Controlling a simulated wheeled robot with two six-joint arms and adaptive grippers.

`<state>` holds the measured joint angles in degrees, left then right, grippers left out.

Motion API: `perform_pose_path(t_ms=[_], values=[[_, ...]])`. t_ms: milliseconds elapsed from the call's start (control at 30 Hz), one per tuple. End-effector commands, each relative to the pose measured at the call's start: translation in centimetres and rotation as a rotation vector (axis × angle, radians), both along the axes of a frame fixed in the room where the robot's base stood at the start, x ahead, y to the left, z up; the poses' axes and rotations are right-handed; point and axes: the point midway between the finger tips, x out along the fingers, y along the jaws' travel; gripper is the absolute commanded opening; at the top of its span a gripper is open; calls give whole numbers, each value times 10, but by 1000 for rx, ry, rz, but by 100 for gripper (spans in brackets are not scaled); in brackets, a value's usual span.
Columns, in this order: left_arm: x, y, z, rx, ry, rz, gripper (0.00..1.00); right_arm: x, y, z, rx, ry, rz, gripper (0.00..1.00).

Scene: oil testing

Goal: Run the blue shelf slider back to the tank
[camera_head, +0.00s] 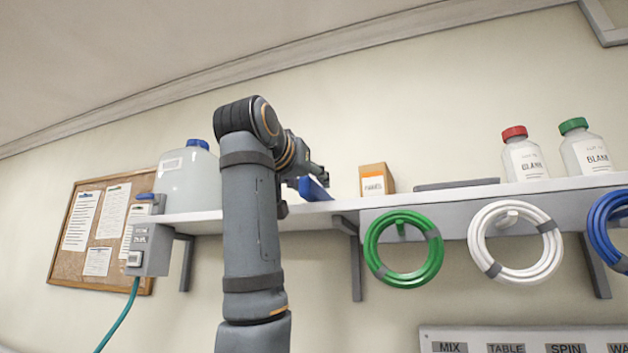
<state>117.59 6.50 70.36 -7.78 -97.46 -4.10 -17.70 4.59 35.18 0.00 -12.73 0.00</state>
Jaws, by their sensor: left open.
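The blue slider (313,189) sits on the white shelf (350,204), right of my left arm. The tank (187,181), a translucent container with a blue cap, stands at the shelf's left end, with a gap between it and the slider that my arm partly hides. My left gripper (304,186) is at the slider, open; its fingers are partly hidden by my own arm, so I cannot tell whether they touch the slider. My right gripper is not in view.
A small orange-labelled box (376,180) and a flat grey bar (457,185) lie right of the slider. Red-capped (525,160) and green-capped (587,155) bottles stand further right. Green (375,258), white (480,248) and blue (598,228) hose coils hang below. A grey box (149,248) hangs at left.

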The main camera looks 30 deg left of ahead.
Motion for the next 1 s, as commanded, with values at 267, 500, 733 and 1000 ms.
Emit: perform_pose_path(t_ms=[267,500,733,1000], values=[[31,8,1,0,-2,1,47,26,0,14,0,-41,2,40],[33,8,0,0,-2,1,47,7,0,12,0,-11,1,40],[32,8,0,0,-2,1,20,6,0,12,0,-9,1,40],[32,8,0,-1,-2,0,0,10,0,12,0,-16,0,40]])
